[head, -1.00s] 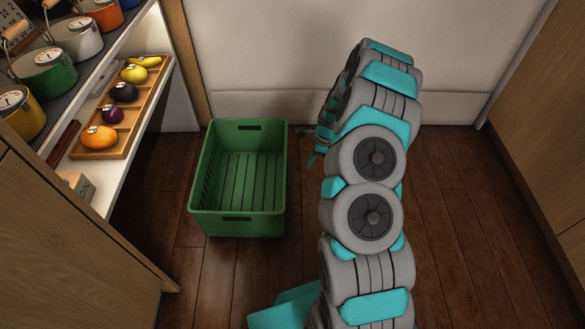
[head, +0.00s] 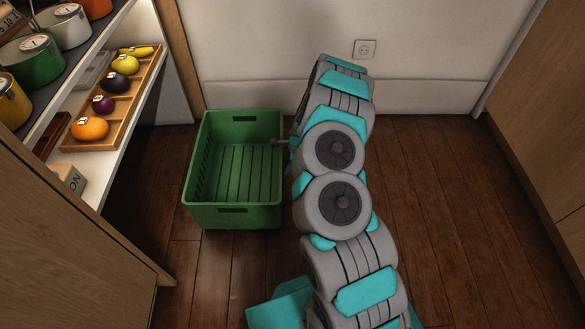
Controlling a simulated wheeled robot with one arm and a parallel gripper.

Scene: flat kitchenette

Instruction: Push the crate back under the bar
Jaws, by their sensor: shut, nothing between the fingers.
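The green crate (head: 232,216) stands upright and empty on the wooden floor, out to the right of the shelf unit under the bar counter. Its far side is close to the back wall. My gripper (head: 278,142) shows only as a small grey tip at the crate's right wall, near the far corner. It is shut and holds nothing. The tip looks to be at or against the crate's rim; I cannot tell for certain whether it touches. The rest of the gripper is hidden behind my arm.
The shelf unit (head: 105,172) at left carries a wooden tray (head: 107,132) with fruit, and pots (head: 30,62) above. Dark floor left of the crate is open beneath the shelf. A wall socket (head: 365,49) is at the back. Clear floor lies right of my arm.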

